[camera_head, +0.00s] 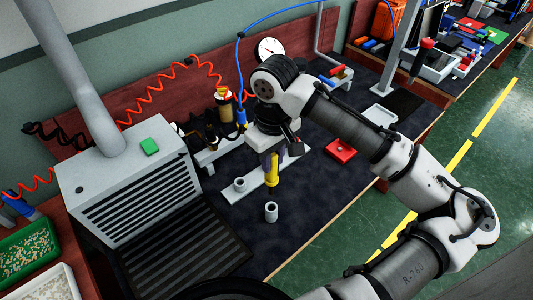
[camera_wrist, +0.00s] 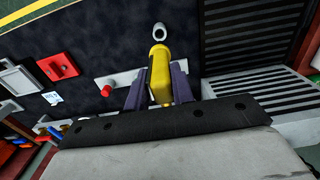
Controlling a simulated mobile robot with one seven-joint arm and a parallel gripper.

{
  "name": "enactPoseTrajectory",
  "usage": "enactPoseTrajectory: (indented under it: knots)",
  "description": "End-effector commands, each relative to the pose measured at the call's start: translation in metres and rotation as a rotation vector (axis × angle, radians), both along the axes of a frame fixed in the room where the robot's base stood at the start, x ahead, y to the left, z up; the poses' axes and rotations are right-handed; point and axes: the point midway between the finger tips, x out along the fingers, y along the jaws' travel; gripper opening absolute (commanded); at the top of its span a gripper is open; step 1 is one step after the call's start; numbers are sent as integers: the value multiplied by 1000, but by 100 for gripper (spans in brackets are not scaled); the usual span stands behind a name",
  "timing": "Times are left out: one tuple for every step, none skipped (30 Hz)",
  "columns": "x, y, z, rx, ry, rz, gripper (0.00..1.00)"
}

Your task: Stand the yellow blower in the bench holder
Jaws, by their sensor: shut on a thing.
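The yellow blower (camera_head: 272,175) hangs roughly upright below my gripper (camera_head: 271,152) in the head view. In the wrist view the yellow blower (camera_wrist: 158,75) lies between the two fingers of my gripper (camera_wrist: 157,88), which is shut on it. A grey open-topped cup (camera_head: 271,212) stands on the dark bench just in front of the blower; it also shows in the wrist view (camera_wrist: 159,32), beyond the blower's tip. A second grey cup (camera_head: 240,185) stands on a pale strip left of the blower. I cannot tell which cup is the bench holder. The blower's lower end is apart from the front cup.
A grey vented box (camera_head: 135,185) with a pipe and a dark slatted panel stand to the left. A red tray (camera_head: 341,151) lies right of my gripper. A gauge (camera_head: 269,48) and coiled red hoses are behind. The bench front is clear.

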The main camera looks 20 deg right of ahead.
Motion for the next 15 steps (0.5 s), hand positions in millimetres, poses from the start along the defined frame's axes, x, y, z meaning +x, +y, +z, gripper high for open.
enactPoseTrajectory:
  knots:
    - [0, 0, 0, 0, 0, 0, 2]
    - [0, 0, 0, 0, 0, 0, 2]
    - [0, 0, 0, 0, 0, 0, 2]
    - [0, 0, 0, 0, 0, 0, 2]
    - [0, 0, 0, 0, 0, 0, 2]
    - [0, 0, 0, 0, 0, 0, 2]
    - [0, 0, 0, 0, 0, 0, 2]
    - [0, 0, 0, 0, 0, 1, 2]
    - [0, 0, 0, 0, 0, 1, 2]
    - [-1, 0, 0, 0, 1, 1, 2]
    - [-1, 0, 0, 0, 2, 2, 2]
    - [-1, 0, -2, 0, 2, 2, 2]
    - [-1, 0, -4, -1, 2, 2, 2]
    - [-1, 0, -6, -1, 3, 2, 2]
    - [-1, 0, -9, 0, 3, 2, 2]
